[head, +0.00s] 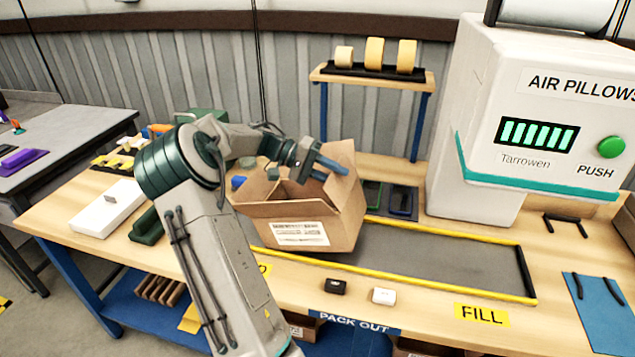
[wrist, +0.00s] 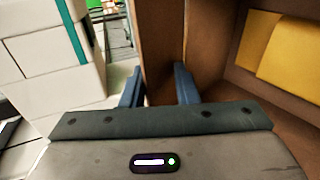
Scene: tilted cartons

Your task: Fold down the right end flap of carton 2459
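An open brown carton (head: 345,232) stands tilted on the packing table; the number on its white label (head: 300,233) is too small to read. Its right end flap (head: 342,153) stands up. My gripper (head: 332,165) is at this flap, with its two blue fingers apart. In the wrist view, the gripper (wrist: 158,88) has a brown cardboard panel (wrist: 163,45) between its open fingers, which seems to be the flap; I cannot tell whether they touch it. The carton's inside (wrist: 220,60) shows at right, with a yellow piece (wrist: 280,50). My arm hides part of the carton's left side.
The white air pillow machine (head: 480,130) stands to the right of the carton. A tape shelf (head: 375,78) is behind. A yellow-edged grey strip (head: 440,262) runs right from the carton and is clear. Small black (head: 335,286) and white (head: 384,296) blocks lie in front.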

